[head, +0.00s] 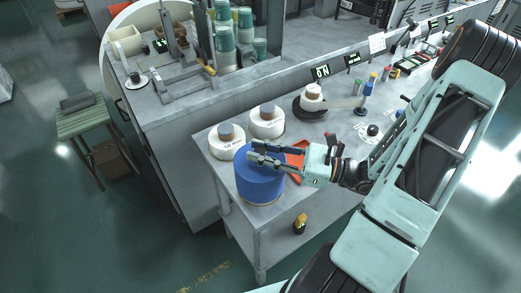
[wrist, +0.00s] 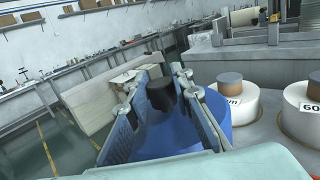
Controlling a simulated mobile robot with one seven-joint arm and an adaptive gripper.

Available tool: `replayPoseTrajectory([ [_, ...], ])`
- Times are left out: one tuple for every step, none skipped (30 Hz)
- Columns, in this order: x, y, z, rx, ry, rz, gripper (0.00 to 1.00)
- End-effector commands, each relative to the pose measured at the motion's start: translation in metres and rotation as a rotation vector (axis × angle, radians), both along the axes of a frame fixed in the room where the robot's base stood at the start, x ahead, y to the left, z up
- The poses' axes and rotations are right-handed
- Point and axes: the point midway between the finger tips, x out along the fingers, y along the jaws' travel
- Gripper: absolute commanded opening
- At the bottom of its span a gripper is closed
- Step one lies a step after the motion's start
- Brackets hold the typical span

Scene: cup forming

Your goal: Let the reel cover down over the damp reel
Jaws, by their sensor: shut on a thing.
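The blue reel cover (head: 260,187) stands upright at the front left corner of the work table. Its wide blue top also shows below the fingers in the wrist view (wrist: 216,108). My gripper (head: 252,151) is over the cover's top, its two fingers pointing left. In the wrist view the fingers (wrist: 168,72) are closed about the cover's dark knob (wrist: 160,98). A thin tan edge shows under the cover's lower rim. The damp reel is hidden, and I cannot tell how far the cover sits over it.
Two white reels with brown cores, one at left (head: 225,146) and one behind (head: 267,122), stand close to the cover. An orange tray (head: 297,160) lies partly behind my gripper. Another white reel (head: 312,98) sits on a dark stand. A green stool (head: 90,118) is at left.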

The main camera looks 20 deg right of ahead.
Motion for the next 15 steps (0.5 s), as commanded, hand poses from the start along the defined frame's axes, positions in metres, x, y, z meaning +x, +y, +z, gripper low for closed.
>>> replayPoseTrajectory([
  [0.0001,0.0001,-0.0016,0.001,-0.001,0.000,0.00],
  [0.0000,0.0000,-0.0021,0.001,-0.001,0.000,0.00],
  [0.0000,0.0001,-0.0028,0.001,-0.001,0.000,0.00],
  [0.0000,0.0000,-0.0034,0.001,-0.001,0.000,0.00],
  [0.0000,0.0001,-0.0039,0.001,-0.001,0.000,0.00],
  [0.0000,0.0000,-0.0046,0.001,-0.001,0.000,0.00],
  [0.0000,0.0001,-0.0052,0.001,-0.001,0.000,0.00],
  [0.0000,0.0001,-0.0057,0.001,-0.001,0.000,0.00],
  [0.0000,0.0000,-0.0064,0.001,-0.001,0.000,0.00],
  [0.0000,0.0001,-0.0070,0.001,-0.001,0.000,0.00],
  [0.0000,0.0000,-0.0075,0.001,-0.001,0.000,0.00],
  [0.0000,0.0001,-0.0082,0.001,-0.001,0.000,0.00],
  [0.0000,0.0000,-0.0088,0.001,-0.001,0.000,0.00],
  [0.0000,0.0000,-0.0093,0.001,-0.001,0.000,0.00],
  [0.0000,0.0001,-0.0100,0.001,-0.001,0.000,0.00],
])
